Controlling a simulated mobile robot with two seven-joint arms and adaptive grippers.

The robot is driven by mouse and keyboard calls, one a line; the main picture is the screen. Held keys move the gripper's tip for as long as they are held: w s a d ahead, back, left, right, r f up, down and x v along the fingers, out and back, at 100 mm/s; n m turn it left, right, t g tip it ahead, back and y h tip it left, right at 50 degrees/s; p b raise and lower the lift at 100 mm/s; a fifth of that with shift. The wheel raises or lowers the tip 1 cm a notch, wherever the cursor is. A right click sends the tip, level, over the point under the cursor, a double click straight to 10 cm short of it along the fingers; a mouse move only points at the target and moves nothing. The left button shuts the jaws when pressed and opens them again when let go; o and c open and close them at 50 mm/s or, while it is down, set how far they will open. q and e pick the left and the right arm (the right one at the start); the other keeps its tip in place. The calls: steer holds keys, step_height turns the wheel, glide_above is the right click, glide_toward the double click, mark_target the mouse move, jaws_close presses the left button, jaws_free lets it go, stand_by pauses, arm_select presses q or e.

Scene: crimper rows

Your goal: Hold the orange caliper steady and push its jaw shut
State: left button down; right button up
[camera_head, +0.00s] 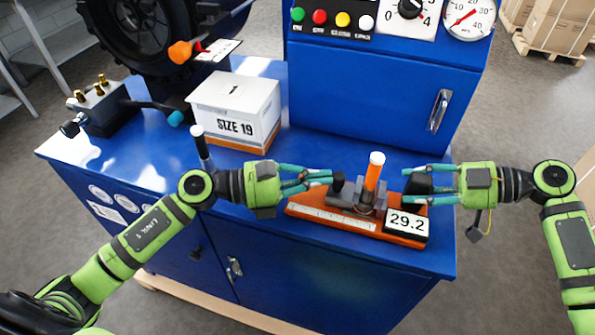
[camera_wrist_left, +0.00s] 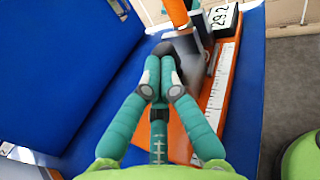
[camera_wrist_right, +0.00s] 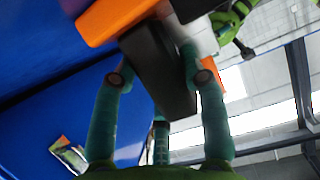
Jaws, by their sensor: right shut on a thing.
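The orange caliper (camera_head: 330,214) lies on the blue bench top, with a white scale along its front and a display (camera_head: 407,225) reading 29.2. It carries a grey sliding jaw (camera_head: 350,196) and an upright orange post with a white top (camera_head: 374,172). My left gripper (camera_head: 325,178) has its fingers together at the dark knob on the jaw's left side; the left wrist view (camera_wrist_left: 160,78) shows the fingertips close against the grey jaw. My right gripper (camera_head: 412,182) is shut on the black block (camera_wrist_right: 158,70) at the caliper's right end. Exact fingertip contact at the left is unclear.
A white box marked SIZE 19 (camera_head: 235,110) stands behind the left gripper, with a dark upright cylinder (camera_head: 201,148) beside it. A blue panel with gauges (camera_head: 380,80) rises behind the caliper. The bench's front edge is close to the caliper.

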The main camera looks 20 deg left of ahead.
arm_select(q)
steer(key=shift+s, duration=0.1)
arm_select(e)
steer(key=shift+a, duration=0.1)
arm_select(q)
steer(key=v, duration=1.3)
steer(key=shift+s+a+f, duration=0.1)
steer(key=shift+s+a, duration=0.05)
steer(key=shift+a, duration=0.5)
steer(key=x, duration=1.3)
steer(key=shift+w+d, duration=0.2)
steer(key=shift+d, duration=0.1)
steer(key=shift+w+d, duration=0.1)
steer(key=shift+d, duration=0.05)
steer(key=shift+w+d, duration=0.15)
steer(key=shift+d, duration=0.4)
arm_select(e)
steer(key=shift+s, duration=0.1)
